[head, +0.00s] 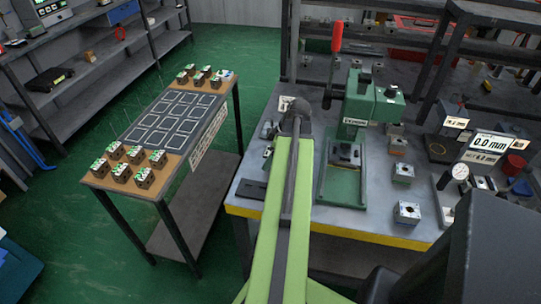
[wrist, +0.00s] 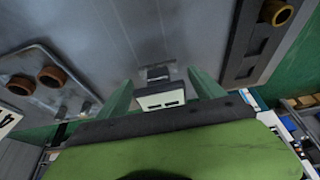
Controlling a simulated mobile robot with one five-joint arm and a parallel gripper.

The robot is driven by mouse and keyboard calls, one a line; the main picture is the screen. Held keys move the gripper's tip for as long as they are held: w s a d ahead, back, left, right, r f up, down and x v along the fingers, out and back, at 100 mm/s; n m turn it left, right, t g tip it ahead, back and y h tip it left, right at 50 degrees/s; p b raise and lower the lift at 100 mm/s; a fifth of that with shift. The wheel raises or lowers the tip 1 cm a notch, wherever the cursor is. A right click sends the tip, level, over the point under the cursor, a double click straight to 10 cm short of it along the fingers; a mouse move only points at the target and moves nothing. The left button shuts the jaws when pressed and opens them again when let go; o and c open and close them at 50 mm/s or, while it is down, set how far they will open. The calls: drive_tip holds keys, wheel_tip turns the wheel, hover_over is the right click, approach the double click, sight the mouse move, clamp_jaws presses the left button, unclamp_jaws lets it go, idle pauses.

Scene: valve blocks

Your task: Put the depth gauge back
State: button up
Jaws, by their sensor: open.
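A round white dial on a small upright stand (head: 460,172), which looks like the depth gauge, is at the right of the workbench in the head view. A sign reading 0.0 mm (head: 488,146) is just behind it. My gripper (wrist: 160,88) is open in the wrist view, its two green fingers apart. A pale block with two dark slots (wrist: 160,99) shows between the fingers, a dark part behind it; I cannot tell what it is or whether the fingers touch it. In the head view my arm's end is over the bench's left part and hides the fingers.
A green press (head: 345,180) with a red-handled lever stands mid-bench. Several metal valve blocks (head: 407,212) are right of it. A side table (head: 134,130) with several blocks in its tan end trays is at left. Brown rings on a plate (wrist: 50,76) show in the wrist view.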

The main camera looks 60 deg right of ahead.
drive_tip(key=p+v, duration=1)
drive_tip(key=v, duration=0.2)
drive_tip(key=shift+p, duration=0.4)
drive_tip(key=shift+w+r, duration=0.1)
drive_tip(key=w+a+f+m+g, duration=0.1)
drive_tip(key=w+a+g, duration=0.2)
drive_tip(key=w+a, duration=1.55)
drive_tip(key=w+a+m, duration=0.1)
drive_tip(key=w+a, duration=0.2)
drive_tip(key=a, duration=1.3)
drive_tip(key=w+a+m+g+h, duration=0.1)
drive_tip(key=w+a, duration=0.3)
drive_tip(key=a, duration=1.2)
drive_tip(key=shift+w+a+f, duration=0.2)
drive_tip(key=shift+w+f, duration=0.1)
drive_tip(key=shift+f, duration=0.1)
